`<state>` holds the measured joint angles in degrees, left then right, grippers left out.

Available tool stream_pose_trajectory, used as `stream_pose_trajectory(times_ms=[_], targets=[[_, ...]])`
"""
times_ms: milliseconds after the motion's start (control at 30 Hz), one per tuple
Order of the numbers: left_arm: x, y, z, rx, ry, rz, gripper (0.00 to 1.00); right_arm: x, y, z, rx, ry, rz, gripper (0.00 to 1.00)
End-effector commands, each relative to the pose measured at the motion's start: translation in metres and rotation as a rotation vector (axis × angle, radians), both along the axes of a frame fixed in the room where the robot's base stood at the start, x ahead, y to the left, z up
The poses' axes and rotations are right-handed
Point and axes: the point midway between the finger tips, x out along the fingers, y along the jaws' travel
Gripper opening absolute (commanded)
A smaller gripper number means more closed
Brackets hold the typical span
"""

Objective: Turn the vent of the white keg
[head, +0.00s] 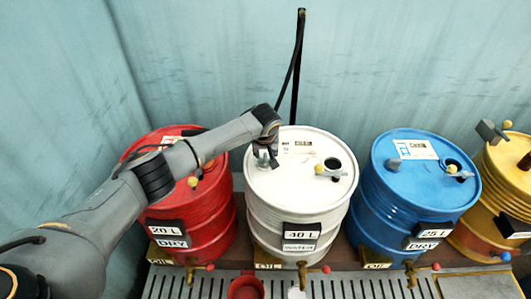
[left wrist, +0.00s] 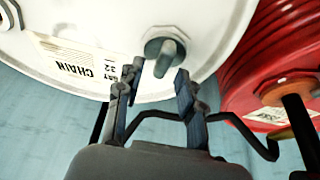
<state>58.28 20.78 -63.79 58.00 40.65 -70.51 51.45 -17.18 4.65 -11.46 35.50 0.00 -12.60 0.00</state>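The white keg (head: 300,205), labelled 40 L, stands in the middle of the row in the head view. Its vent, a small grey handle on a round base, shows on the lid in the left wrist view (left wrist: 165,56). My left gripper (head: 266,157) is over the back left of that lid. In the left wrist view its two fingers (left wrist: 158,75) are spread, with the vent handle between their tips. The left finger stands apart from the handle; I cannot tell whether the right one touches it. My right gripper is not in view.
A red keg (head: 205,205) stands left, under my left arm. A blue keg (head: 420,190) and a yellow keg (head: 505,190) stand right. A yellow-knobbed lever (head: 331,169) is on the white lid. A red cup (head: 245,287) sits in front by the slotted grate (head: 345,289).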

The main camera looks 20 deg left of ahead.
Motion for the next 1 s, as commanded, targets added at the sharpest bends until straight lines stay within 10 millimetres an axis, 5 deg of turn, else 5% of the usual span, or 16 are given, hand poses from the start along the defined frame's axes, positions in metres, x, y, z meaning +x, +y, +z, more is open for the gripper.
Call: stream_pose_trajectory(times_ms=[433, 633, 1000], targets=[[0.0042, 0.0016, -0.0103, 0.001, -0.001, 0.0, 0.38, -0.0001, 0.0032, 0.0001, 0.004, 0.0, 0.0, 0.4], [0.0041, 0.0016, -0.0101, 0.001, -0.001, 0.0, 0.01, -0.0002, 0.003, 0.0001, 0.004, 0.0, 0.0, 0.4], [0.0039, 0.0015, -0.0099, 0.0, -0.001, -0.024, 0.0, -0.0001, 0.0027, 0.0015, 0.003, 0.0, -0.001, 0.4]])
